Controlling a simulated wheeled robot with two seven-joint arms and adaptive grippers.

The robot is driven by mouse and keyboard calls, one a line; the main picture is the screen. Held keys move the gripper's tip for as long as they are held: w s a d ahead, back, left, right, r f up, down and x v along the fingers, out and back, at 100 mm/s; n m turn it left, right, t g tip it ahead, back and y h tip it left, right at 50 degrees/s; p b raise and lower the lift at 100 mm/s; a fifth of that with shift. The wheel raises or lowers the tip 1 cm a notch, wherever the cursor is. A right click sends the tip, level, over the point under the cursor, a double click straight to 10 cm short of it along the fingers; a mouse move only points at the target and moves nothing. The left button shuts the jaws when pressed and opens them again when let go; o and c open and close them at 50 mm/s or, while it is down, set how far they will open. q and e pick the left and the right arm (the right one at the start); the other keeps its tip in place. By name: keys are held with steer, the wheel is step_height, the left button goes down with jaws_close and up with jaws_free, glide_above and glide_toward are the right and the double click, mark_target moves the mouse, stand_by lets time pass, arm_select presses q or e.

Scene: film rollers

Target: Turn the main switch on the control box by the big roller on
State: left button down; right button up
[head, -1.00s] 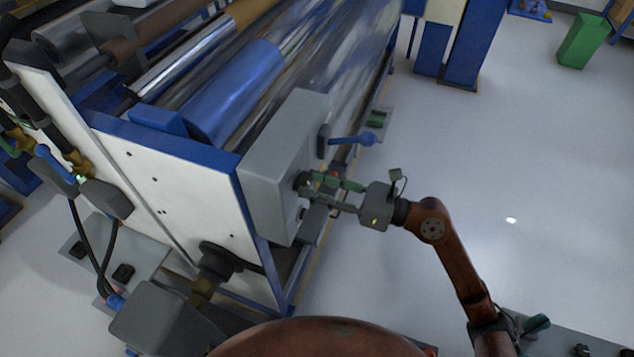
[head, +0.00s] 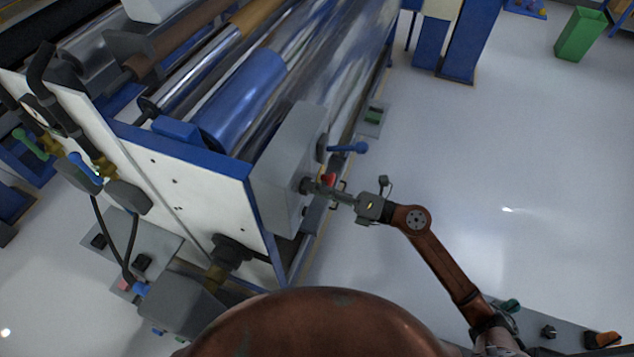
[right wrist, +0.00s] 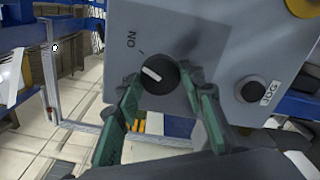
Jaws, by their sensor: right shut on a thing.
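The grey control box (head: 286,165) is fixed at the end of the big roller machine. Its main switch is a round black knob (right wrist: 160,76) with a white pointer, and an "ON" label (right wrist: 131,43) is printed beside it. The pointer slants toward the ON side; I cannot tell whether it lines up exactly with the mark. My right gripper (head: 322,188) reaches the box face from the right. In the right wrist view its green fingers (right wrist: 168,92) are shut on the knob, one on each side. My left gripper is not in view.
A black JOG button (right wrist: 254,90) sits beside the knob, and a yellow part (right wrist: 304,5) is at the box's edge. A blue-handled lever (head: 348,148) sticks out above my gripper, with a red part (head: 328,180) close by.

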steer(key=shift+m+p, duration=1.05)
steer(key=shift+m, duration=0.15)
steer(key=o, duration=1.2)
steer(key=shift+c, duration=0.2)
steer(key=shift+r, duration=0.1)
